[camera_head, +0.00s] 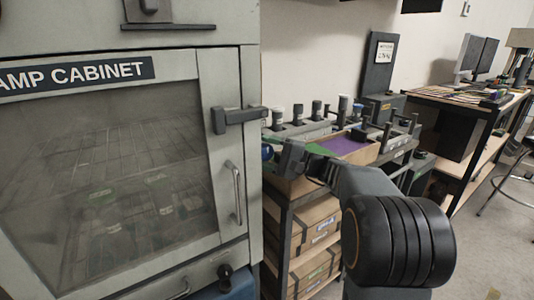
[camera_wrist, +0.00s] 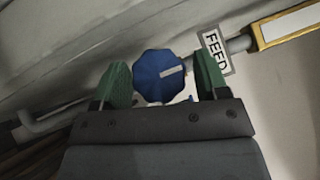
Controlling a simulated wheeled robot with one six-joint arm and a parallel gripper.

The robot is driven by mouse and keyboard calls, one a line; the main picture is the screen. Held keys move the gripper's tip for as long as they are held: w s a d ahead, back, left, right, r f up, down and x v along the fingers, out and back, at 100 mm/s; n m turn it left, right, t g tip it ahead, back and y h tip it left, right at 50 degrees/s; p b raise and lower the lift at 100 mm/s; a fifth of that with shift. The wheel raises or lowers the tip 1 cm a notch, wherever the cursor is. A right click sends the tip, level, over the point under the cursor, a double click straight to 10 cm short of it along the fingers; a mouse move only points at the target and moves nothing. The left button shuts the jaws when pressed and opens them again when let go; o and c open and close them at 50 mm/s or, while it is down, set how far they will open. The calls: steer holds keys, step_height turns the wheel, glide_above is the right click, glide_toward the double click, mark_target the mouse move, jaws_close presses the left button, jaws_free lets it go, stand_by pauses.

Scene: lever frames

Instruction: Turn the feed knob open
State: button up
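The feed knob (camera_wrist: 158,77) is blue with faceted sides and a pale pointer mark on its face, which points to the right and slightly up in the wrist view. A FEED tag (camera_wrist: 215,52) hangs beside it on the right. My gripper (camera_wrist: 163,80) is open, with one green finger on each side of the knob. A small gap shows on the right; the left finger is very close to the knob, and I cannot tell whether it touches. In the head view, a blue round part (camera_head: 267,152), apparently the knob, shows at the cabinet's right edge, beside my gripper (camera_head: 283,156).
The lamp cabinet (camera_head: 228,90), with its latch (camera_head: 238,117) and door handle (camera_head: 236,190), fills the left. A shelf rack (camera_head: 284,235) with boxes and bottles stands behind my arm. A pipe (camera_wrist: 60,118) runs behind the knob. Open floor (camera_head: 478,250) lies to the right.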

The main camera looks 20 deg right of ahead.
steer(key=c, duration=0.8)
steer(key=shift+o, duration=0.2)
steer(key=n+g+h, duration=0.1)
steer(key=n+h, duration=0.1)
steer(key=n, duration=0.1)
steer(key=shift+r+g+h+b, duration=0.1)
steer(key=shift+g+h+b, duration=0.2)
steer(key=shift+b, duration=0.1)
steer(key=shift+n+g+h, duration=0.3)
steer(key=shift+n+h, duration=0.7)
steer(key=o, duration=0.9)
